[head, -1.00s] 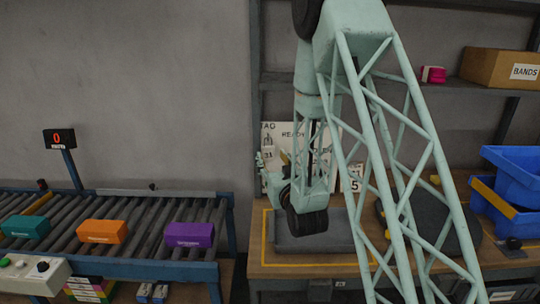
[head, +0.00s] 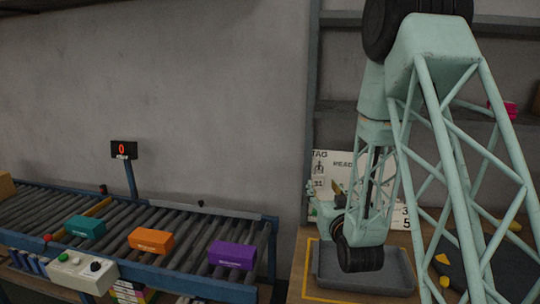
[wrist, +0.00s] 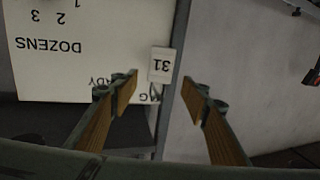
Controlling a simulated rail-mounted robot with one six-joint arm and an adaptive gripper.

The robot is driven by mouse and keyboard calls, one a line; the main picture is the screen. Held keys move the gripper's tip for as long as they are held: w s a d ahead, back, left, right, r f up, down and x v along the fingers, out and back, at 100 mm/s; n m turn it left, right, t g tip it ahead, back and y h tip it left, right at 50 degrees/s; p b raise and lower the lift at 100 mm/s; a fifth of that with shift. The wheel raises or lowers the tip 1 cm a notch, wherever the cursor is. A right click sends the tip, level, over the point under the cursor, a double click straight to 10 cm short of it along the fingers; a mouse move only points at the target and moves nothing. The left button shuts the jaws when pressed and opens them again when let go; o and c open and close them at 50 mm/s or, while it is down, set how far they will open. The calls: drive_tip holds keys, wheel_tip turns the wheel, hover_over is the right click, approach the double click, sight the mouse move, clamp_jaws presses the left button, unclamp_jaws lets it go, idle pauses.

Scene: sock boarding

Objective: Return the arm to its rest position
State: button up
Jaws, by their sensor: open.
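My arm's pale green lattice links fill the right of the head view. My gripper shows small and partly hidden at the wrist end in the head view (head: 318,205), in front of a white sign board (head: 333,165). In the wrist view my gripper (wrist: 160,95) has its two wood-toned fingers spread wide, with nothing between them. The board shows upside down there (wrist: 90,50), with a small tag marked 31 (wrist: 161,65) beyond the fingertips.
A roller conveyor (head: 190,228) at left carries a teal box (head: 86,227), an orange box (head: 151,240) and a purple box (head: 231,255). A counter display (head: 124,150) reads 0. A grey tray (head: 330,275) lies on the bench below my wrist. A control box (head: 75,270) stands in front.

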drive_tip(key=s+r+g, duration=0.4)
drive_tip(key=s+r, duration=0.1)
drive_tip(key=s, duration=0.7)
drive_tip(key=s+r+g, duration=0.4)
drive_tip(key=s+r, duration=0.2)
drive_tip(key=s, duration=0.7)
drive_tip(key=s+r+g, duration=0.2)
drive_tip(key=s+g, duration=0.3)
drive_tip(key=s, duration=2.7)
drive_tip(key=shift+a+g, duration=0.3)
drive_tip(key=shift+a, duration=0.05)
drive_tip(key=shift+r, duration=0.25)
wheel_tip(320, 180, up, 19)
drive_tip(key=p, duration=1.9)
drive_tip(key=shift+f, duration=0.15)
drive_tip(key=shift+d+f, duration=0.1)
